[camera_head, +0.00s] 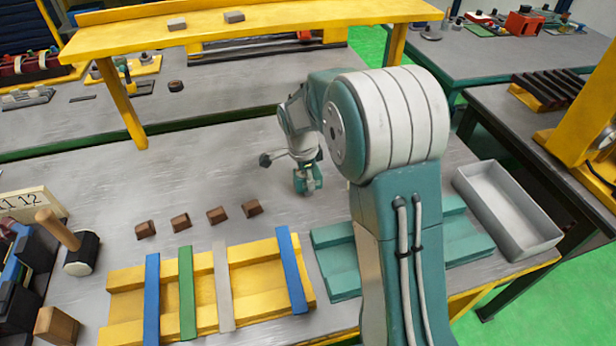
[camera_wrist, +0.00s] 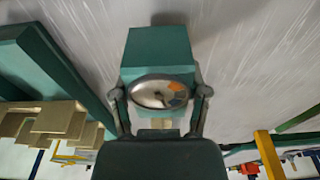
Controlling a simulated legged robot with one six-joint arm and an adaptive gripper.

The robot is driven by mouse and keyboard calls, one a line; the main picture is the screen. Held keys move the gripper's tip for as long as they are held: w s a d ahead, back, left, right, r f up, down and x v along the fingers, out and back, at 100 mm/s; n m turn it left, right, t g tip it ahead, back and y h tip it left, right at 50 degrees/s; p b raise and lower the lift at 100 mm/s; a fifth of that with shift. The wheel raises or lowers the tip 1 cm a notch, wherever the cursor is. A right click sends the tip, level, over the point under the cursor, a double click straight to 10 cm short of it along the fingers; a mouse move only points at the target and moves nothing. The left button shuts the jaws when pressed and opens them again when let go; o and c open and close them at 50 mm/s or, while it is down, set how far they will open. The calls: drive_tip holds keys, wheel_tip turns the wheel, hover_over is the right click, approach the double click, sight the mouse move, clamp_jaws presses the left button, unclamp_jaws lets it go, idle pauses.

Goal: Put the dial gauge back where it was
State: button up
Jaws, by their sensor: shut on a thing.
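The dial gauge (camera_wrist: 158,92) shows in the wrist view as a round silver-rimmed dial with an orange patch on its face. A teal block (camera_wrist: 158,48) is right behind it; I cannot tell whether the two are joined. My gripper (camera_wrist: 160,97) is shut on the gauge, with one finger on each side. In the head view my gripper (camera_head: 307,184) is low over the middle of the grey bench, with teal showing at its fingertips. The gauge's face is hidden there. I cannot tell whether the block touches the bench.
Several brown blocks (camera_head: 216,215) lie in a row left of my gripper. A yellow fixture with coloured bars (camera_head: 187,290) and a teal fixture (camera_head: 340,262) lie nearer. A grey tray (camera_head: 508,212) is at right, a mallet (camera_head: 72,240) at left. Bare bench surrounds my gripper.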

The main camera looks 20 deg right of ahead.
sight(302, 174)
drive_tip(key=shift+f, duration=0.6)
drive_tip(key=o, duration=1.2)
drive_tip(key=shift+c, duration=0.2)
drive_tip(key=r, duration=0.4)
drive_tip(key=a+r, duration=0.1)
drive_tip(key=r, duration=0.7)
drive_tip(key=shift+a+r, duration=0.1)
drive_tip(key=shift+a, duration=0.1)
drive_tip(key=s+d+r+n+t, duration=0.1)
drive_tip(key=s+r+n, duration=0.3)
drive_tip(key=s, duration=0.3)
drive_tip(key=s+r+n+t, duration=0.2)
drive_tip(key=s+r+n, duration=0.2)
drive_tip(key=s+r, duration=0.15)
drive_tip(key=s+f+n+t+y, duration=0.1)
drive_tip(key=s+f+n+t, duration=0.1)
drive_tip(key=s+n, duration=0.8)
drive_tip(key=s, duration=0.4)
drive_tip(key=shift+s+f+t, duration=0.3)
drive_tip(key=shift+s+f, duration=0.05)
